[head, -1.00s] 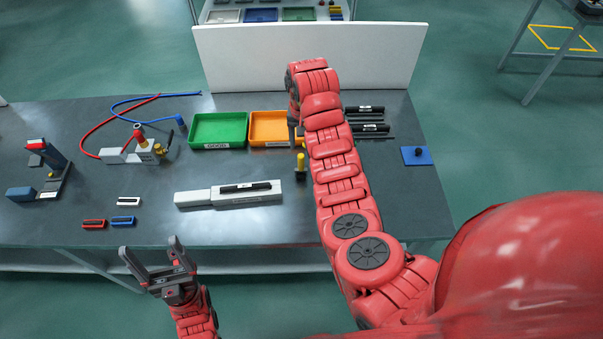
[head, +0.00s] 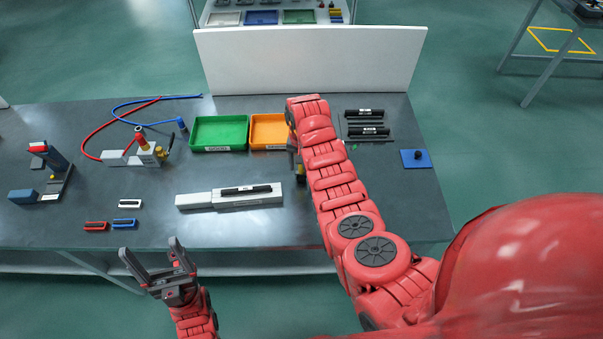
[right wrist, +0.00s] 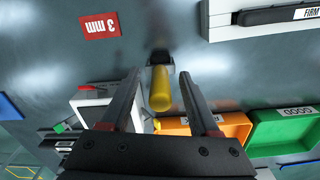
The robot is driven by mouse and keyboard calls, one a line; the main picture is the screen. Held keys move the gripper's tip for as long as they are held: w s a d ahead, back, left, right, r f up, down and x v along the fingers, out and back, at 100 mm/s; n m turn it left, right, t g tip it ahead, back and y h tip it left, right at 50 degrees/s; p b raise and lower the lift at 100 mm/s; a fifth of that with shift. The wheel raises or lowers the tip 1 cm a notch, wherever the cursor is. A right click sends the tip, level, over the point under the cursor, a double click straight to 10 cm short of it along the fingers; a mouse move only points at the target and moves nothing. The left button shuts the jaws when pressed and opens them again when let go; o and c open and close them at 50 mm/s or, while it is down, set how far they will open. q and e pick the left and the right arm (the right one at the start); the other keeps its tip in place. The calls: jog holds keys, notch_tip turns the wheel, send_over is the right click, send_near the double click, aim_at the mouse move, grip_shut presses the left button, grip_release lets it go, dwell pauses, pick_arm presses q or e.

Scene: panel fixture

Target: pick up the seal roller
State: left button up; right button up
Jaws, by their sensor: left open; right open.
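The seal roller, which I take to be the upright tool with the yellow handle (right wrist: 161,92), shows in the right wrist view with a dark and metallic lower part. My right gripper (right wrist: 160,74) is open, with one finger on each side of the yellow handle. I cannot tell whether either finger touches it. In the head view my right arm mostly hides the tool and the right gripper (head: 294,165). My left gripper (head: 148,248) is open and empty in front of the table's near edge.
Green (head: 219,132) and orange (head: 268,131) trays stand behind. A light block with a black strip (head: 246,189) lies left of my right arm. A clamp fixture (head: 143,151), small coloured pieces and a blue pad (head: 415,158) are on the table. A white panel (head: 309,60) stands at the back.

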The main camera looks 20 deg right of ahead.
grip_shut()
dwell(1.4)
